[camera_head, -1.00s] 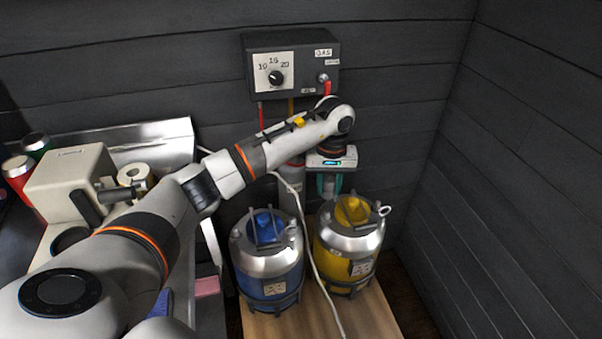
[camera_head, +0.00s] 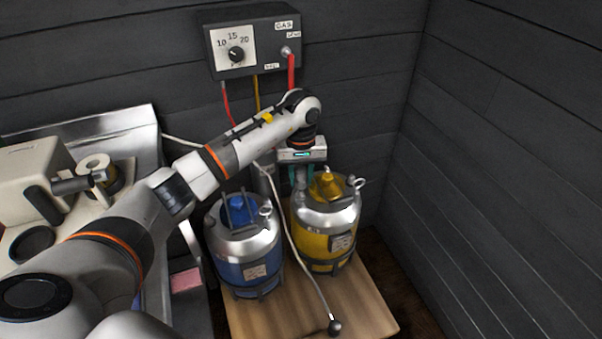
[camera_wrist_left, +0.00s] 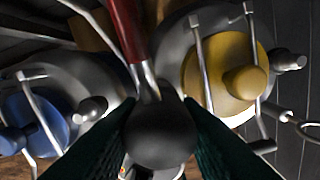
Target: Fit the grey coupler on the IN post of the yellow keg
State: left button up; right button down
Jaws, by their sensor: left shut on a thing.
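The yellow keg (camera_head: 312,243) stands upright on a wooden board, and its yellow lid (camera_wrist_left: 228,72) shows right of centre in the left wrist view. My left gripper (camera_head: 302,176) points down at the back left of this keg's top. Its teal fingers are shut on the dark grey coupler (camera_wrist_left: 160,135), which has a red hose (camera_wrist_left: 127,30) on it. The coupler is largely hidden in the head view. A metal post (camera_wrist_left: 290,61) sits on the far right of the yellow keg's top in the wrist view. I cannot read any IN mark. My right gripper is not in view.
The blue keg (camera_head: 243,262) stands close on the left. A pale hose with a dark end (camera_head: 335,327) lies across the board (camera_head: 300,310) in front of the kegs. The gas box (camera_head: 252,40) is on the back wall. A dark wall bounds the right.

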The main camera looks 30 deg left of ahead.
pick_arm(q)
jog(key=shift+s+d+f+b, duration=0.15)
jog(key=shift+f+b, duration=0.15)
jog(key=shift+f, duration=0.05)
dwell(0.4)
dwell(0.5)
jog(key=shift+f+b, duration=1)
dwell(0.8)
jog(key=shift+a+f+b, duration=0.25)
jog(key=shift+f+b, duration=0.1)
jog(key=shift+s+f+b, duration=0.1)
jog(key=shift+f+b, duration=0.3)
jog(key=shift+f, duration=0.05)
dwell(0.4)
jog(key=o, duration=1.1)
jog(key=shift+a, duration=0.15)
jog(key=shift+c, duration=0.2)
jog(key=shift+r, duration=0.1)
jog(key=shift+o, duration=0.4)
